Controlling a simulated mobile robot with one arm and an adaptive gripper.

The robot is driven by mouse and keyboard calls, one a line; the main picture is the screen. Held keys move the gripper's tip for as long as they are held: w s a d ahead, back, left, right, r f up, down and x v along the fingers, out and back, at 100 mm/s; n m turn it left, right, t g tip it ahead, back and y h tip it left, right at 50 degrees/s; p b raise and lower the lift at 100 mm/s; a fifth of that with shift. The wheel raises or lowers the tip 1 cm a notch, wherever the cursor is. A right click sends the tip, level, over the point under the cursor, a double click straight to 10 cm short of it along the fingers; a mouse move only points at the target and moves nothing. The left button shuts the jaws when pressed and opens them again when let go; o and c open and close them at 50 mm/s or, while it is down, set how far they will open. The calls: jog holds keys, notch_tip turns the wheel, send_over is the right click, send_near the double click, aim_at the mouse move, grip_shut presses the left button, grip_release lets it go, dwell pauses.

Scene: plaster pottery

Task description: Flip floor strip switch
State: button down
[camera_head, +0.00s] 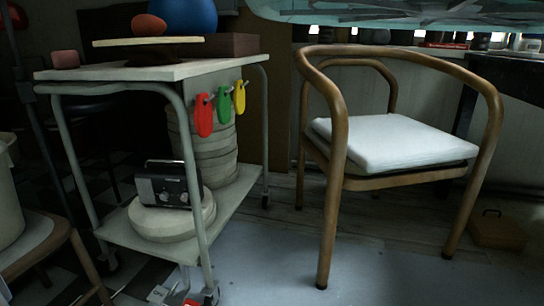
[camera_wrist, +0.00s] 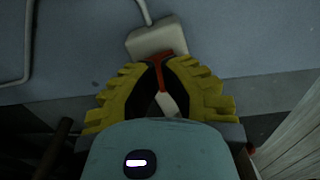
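In the wrist view, my gripper (camera_wrist: 164,62) has two yellow ribbed fingers with dark inner pads. The fingers arch inward and their tips come nearly together, with nothing clearly gripped. A red part (camera_wrist: 162,68) shows at and between the tips; whether they touch it is unclear. Just past the tips, a pale block with a cord (camera_wrist: 156,37), apparently part of the floor strip, lies on the floor. In the head view, a small white piece (camera_head: 159,294) lies on the floor by the cart's front leg. The rest of the strip is cut off or hidden, and the switch position cannot be read.
A metal cart (camera_head: 235,205) holds a radio (camera_head: 165,184) and round plaster pieces. A wooden armchair (camera_head: 335,180) with a white cushion stands to the right. A stool (camera_head: 35,245) is at the left edge. Grey floor (camera_head: 270,260) is clear between cart and chair.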

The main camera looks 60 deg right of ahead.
jog(key=shift+f+b, duration=0.9)
jog(key=shift+f, duration=0.15)
dwell(0.4)
notch_tip(320, 180, up, 7)
jog(key=p, duration=0.7)
jog(key=shift+r, duration=0.1)
dwell(0.3)
